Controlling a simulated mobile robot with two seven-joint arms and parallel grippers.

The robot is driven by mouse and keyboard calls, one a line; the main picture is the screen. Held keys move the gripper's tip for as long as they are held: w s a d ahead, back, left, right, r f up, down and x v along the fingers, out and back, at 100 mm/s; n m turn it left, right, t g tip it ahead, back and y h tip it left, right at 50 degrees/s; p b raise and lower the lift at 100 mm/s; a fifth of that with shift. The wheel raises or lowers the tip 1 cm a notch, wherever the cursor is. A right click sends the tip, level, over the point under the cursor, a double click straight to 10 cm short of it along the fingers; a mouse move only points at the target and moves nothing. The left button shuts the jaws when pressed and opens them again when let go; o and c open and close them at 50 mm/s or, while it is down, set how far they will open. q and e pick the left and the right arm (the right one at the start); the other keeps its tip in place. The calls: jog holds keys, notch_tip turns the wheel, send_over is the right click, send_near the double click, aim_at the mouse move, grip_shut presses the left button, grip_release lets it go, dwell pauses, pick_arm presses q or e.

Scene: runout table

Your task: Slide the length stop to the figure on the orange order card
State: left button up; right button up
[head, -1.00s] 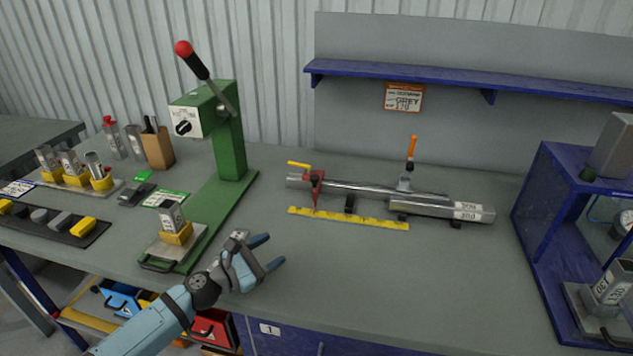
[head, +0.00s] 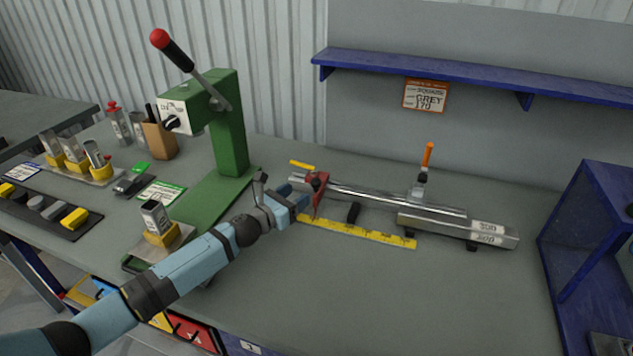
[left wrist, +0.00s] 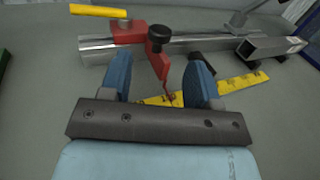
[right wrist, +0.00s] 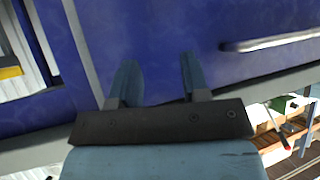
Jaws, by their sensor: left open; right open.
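The red length stop (head: 317,183) sits near the left end of the metal rail (head: 375,196); its black knob (left wrist: 159,36) and downward red pointer (left wrist: 164,70) show in the left wrist view. The yellow scale (head: 360,231) lies in front of the rail. The orange order card (head: 426,96) hangs below the shelf and reads "SQUARE", "GREY", "170". My left gripper (head: 302,196) is at the stop; in the left wrist view its open blue fingers (left wrist: 162,85) are either side of the pointer, with gaps. My right gripper (right wrist: 157,75) is open and empty, facing a blue surface.
A green press (head: 228,125) with a red-knobbed lever stands left of the rail. A square tube (head: 455,229) lies at the rail's right end, near an orange-handled tool (head: 428,158). A blue frame (head: 590,220) stands far right. The front middle table is clear.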

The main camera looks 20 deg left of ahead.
aim_at(315, 185)
pick_arm(q)
jog(key=x, duration=0.8)
jog(key=shift+w+d+b, duration=0.15)
jog(key=shift+w+b, duration=0.1)
jog(key=shift+b, duration=0.15)
pick_arm(e)
jog(key=shift+w+d+f, duration=0.25)
jog(key=shift+w+d, duration=0.05)
jog(key=shift+w, duration=0.15)
pick_arm(q)
grip_shut()
jog(key=shift+d, duration=0.35)
jog(key=d+p, duration=0.2)
jog(key=d, duration=0.4)
jog(key=shift+s+p, duration=0.15)
jog(key=shift+p, duration=0.15)
jog(key=shift+d, duration=0.2)
jog(key=shift+f, duration=0.1)
pick_arm(e)
jog(key=shift+s+r, duration=0.2)
jog(key=shift+r, duration=0.6)
